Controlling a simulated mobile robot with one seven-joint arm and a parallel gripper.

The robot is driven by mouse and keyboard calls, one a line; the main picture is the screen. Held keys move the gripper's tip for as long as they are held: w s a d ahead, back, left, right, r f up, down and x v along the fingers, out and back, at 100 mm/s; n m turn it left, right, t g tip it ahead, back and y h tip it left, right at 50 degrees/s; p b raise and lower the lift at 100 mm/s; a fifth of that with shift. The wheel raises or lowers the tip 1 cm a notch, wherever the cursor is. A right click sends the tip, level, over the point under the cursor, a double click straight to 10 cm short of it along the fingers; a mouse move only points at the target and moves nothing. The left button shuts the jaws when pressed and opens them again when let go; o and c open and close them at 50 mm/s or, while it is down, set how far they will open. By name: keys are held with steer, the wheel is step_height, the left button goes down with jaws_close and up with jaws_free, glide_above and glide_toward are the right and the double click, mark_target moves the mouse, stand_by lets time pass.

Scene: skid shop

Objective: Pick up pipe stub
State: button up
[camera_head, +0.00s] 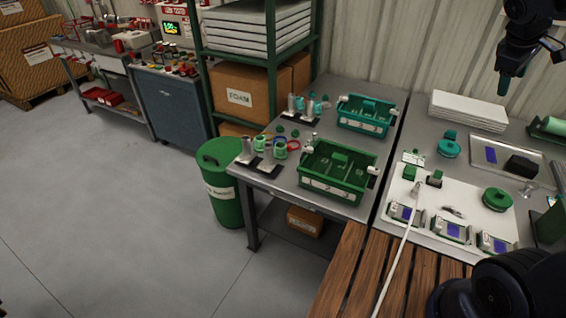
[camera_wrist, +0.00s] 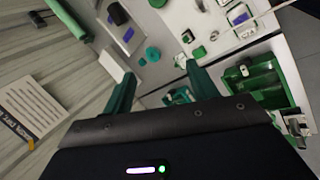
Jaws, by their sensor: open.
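My gripper (camera_head: 504,88) hangs at the upper right in the head view, high above the right bench and apart from everything. In the wrist view its two teal fingers (camera_wrist: 163,85) are spread with nothing between them. Small grey metal cylinders stand on the left table: one at the near left corner (camera_head: 246,151) and one further back (camera_head: 292,103). Another small grey cylinder (camera_head: 315,138) stands behind the green bin. Which of these is the pipe stub I cannot tell at this size. Green cup-like parts (camera_head: 280,150) stand beside them.
A green divided bin (camera_head: 337,191) and a teal bin (camera_head: 377,127) sit on the left table. The right bench holds a white mat (camera_head: 465,196) with boxed devices, green discs (camera_head: 497,199) and a cable. A white stack (camera_head: 468,110) lies behind. A green shelf post (camera_head: 271,62) rises behind the table.

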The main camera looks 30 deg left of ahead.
steer(key=w+a+n+t+h, duration=0.1)
steer(key=w+a+n, duration=0.25)
steer(key=a, duration=0.45)
steer(key=w+a+n+t, duration=0.2)
steer(key=w+a+n, duration=0.15)
steer(key=a, duration=0.35)
steer(key=s+a+n+t, duration=0.1)
steer(key=a+n+t, duration=0.5)
steer(key=a, duration=1.4)
steer(key=s+a+f+n+t+y, duration=0.1)
steer(key=s+a+n+y, duration=0.2)
steer(key=s+a+n, duration=0.5)
steer(key=s+a+n+t+y, duration=0.1)
steer(key=s+a+n+y, duration=0.15)
steer(key=s+a, duration=0.65)
steer(key=s+a+f+n+t+y, duration=0.1)
steer(key=s+a+n+y, duration=0.3)
steer(key=a, duration=0.9)
glide_toward(269, 146)
steer(key=shift+h, duration=0.25)
steer(key=x, duration=0.5)
steer(key=shift+w+d, duration=0.1)
steer(key=shift+w, duration=0.05)
steer(key=x, duration=0.5)
steer(key=shift+f, duration=0.1)
jaws_close()
